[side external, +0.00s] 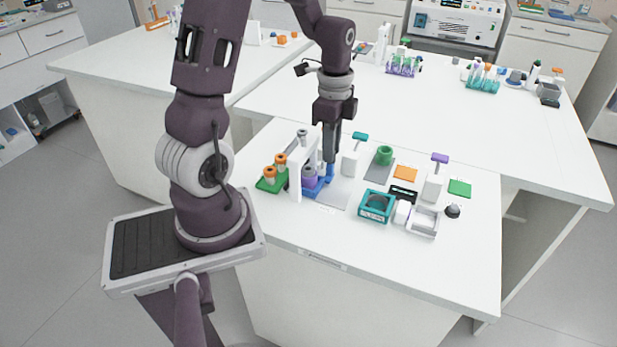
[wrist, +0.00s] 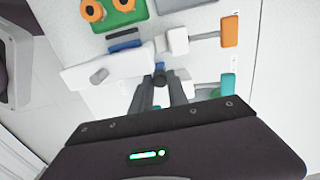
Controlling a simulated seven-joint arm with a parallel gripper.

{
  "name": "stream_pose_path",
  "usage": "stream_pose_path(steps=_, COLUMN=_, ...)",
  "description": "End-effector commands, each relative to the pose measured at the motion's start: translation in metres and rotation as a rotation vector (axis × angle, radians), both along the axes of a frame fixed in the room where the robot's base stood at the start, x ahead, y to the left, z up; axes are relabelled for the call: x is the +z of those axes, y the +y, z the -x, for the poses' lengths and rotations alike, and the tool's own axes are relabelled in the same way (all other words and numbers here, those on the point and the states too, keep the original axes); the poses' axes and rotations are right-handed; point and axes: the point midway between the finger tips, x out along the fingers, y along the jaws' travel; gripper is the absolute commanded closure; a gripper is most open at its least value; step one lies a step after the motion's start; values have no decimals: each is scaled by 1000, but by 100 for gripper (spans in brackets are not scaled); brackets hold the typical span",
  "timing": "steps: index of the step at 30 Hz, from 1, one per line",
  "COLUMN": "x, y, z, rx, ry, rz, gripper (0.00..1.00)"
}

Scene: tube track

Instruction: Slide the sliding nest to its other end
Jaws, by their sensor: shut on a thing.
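The blue sliding nest (side external: 318,186) sits low on the white bench beside a white upright panel (side external: 296,180), with a purple piece (side external: 309,177) in it. A blue upright handle (side external: 330,170) stands at its right side. My gripper (side external: 330,162) points down at this handle and is shut on it. In the wrist view my gripper (wrist: 160,90) has its two fingers around a dark post (wrist: 160,78) with a little blue at its end. Most of the nest is hidden there by the white structure (wrist: 105,70) and the fingers.
A green rack (side external: 268,185) with orange-topped tubes stands left of the panel. A grey plate (side external: 335,194) lies right of the nest. A teal box (side external: 376,206), a green cup (side external: 384,155) and white slider stands (side external: 432,188) are farther right.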

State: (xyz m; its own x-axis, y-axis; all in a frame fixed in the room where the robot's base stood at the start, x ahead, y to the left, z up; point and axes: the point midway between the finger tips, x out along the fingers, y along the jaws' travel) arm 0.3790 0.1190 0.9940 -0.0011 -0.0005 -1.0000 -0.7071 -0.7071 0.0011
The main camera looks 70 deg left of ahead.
Motion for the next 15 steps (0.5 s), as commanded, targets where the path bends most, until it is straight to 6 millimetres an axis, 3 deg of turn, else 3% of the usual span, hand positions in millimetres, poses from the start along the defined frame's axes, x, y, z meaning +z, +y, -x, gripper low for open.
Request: stream_pose_path(steps=15, x=0, y=-22, z=-23, rx=-2, ry=-3, rz=-1, gripper=100)
